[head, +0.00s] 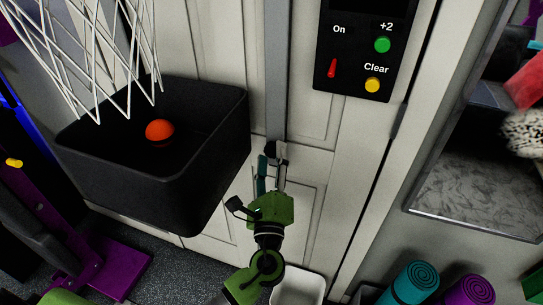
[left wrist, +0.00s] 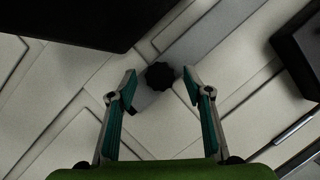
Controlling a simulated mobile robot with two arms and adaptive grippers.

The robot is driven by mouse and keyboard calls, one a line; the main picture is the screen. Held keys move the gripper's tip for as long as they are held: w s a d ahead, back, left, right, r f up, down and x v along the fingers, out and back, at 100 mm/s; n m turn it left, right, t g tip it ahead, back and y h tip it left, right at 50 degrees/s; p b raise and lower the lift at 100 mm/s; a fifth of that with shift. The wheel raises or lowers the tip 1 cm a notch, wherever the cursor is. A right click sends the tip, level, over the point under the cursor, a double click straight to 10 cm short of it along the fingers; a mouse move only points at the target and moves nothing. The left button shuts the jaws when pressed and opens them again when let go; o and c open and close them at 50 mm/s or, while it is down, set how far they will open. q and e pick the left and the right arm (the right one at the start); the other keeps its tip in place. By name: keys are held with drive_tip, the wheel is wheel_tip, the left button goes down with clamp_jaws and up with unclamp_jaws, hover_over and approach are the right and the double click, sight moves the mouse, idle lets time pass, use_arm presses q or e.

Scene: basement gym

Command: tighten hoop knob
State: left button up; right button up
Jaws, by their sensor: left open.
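The hoop knob is a dark, lobed knob (left wrist: 160,75) in the left wrist view, on a grey post (left wrist: 203,40). In the head view the knob (head: 280,148) is partly hidden by the gripper, at the lower end of the grey post (head: 276,70). My left gripper (head: 271,166) is open, with its teal-padded fingers pointing at the knob. In the left wrist view the fingertips appear to either side of the knob, with gaps on both sides. Whether they reach its depth is unclear. My right gripper is not in view.
A black bin (head: 190,170) with an orange ball (head: 159,131) stands left of the post, under a white net (head: 95,60). A black panel (head: 365,50) with switch and buttons hangs to the right. A white container (head: 298,288) and rolled mats (head: 415,280) are below.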

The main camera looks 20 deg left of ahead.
use_arm(q)
drive_tip(key=v, duration=1.1)
drive_tip(key=shift+s, duration=0.1)
